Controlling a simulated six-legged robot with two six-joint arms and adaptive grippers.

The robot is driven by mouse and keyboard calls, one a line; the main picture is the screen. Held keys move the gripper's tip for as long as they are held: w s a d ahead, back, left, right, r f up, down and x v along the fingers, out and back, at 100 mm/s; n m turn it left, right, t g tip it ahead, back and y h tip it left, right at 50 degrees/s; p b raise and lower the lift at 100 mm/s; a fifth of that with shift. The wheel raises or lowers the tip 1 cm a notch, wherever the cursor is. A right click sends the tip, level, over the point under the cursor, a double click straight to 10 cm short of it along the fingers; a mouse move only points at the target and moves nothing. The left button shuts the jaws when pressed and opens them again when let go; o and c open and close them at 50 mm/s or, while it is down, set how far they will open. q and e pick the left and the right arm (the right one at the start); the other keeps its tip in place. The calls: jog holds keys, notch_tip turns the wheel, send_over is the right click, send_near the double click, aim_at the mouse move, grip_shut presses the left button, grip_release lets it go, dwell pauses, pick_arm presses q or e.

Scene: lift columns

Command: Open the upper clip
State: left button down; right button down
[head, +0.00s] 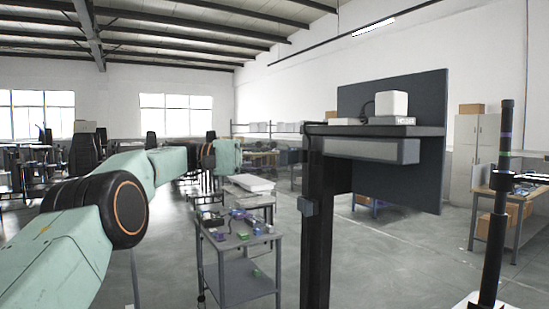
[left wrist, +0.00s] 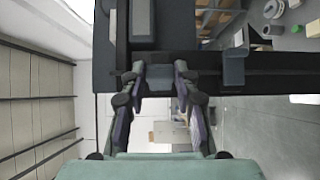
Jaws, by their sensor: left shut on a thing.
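A dark column (head: 317,240) stands in front of me and carries a shelf. It crosses the left wrist view as a dark horizontal bar (left wrist: 285,72). A small grey-blue clip (head: 308,207) sits lower on the column; a grey block (left wrist: 234,68) on the bar looks like the same clip. My left gripper (head: 272,156) reaches the column just below shelf height, its fingers hard to make out there. My right gripper is not in view.
The shelf (head: 425,131) holds a white box (head: 391,104), with a dark panel (head: 425,180) behind. A grey cart (head: 240,245) with small parts stands left of the column. A dark post (head: 495,240) stands at the right. Open floor lies beyond the column.

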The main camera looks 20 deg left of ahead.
pick_arm(q)
jog(key=shift+r, duration=0.3)
jog(key=c, duration=1.3)
grip_release()
jog(key=shift+c, duration=0.2)
jog(key=o, duration=0.3)
jog(key=shift+w+f, duration=0.25)
jog(key=shift+o, duration=0.2)
jog(key=shift+d, duration=0.1)
jog(key=shift+s, duration=0.2)
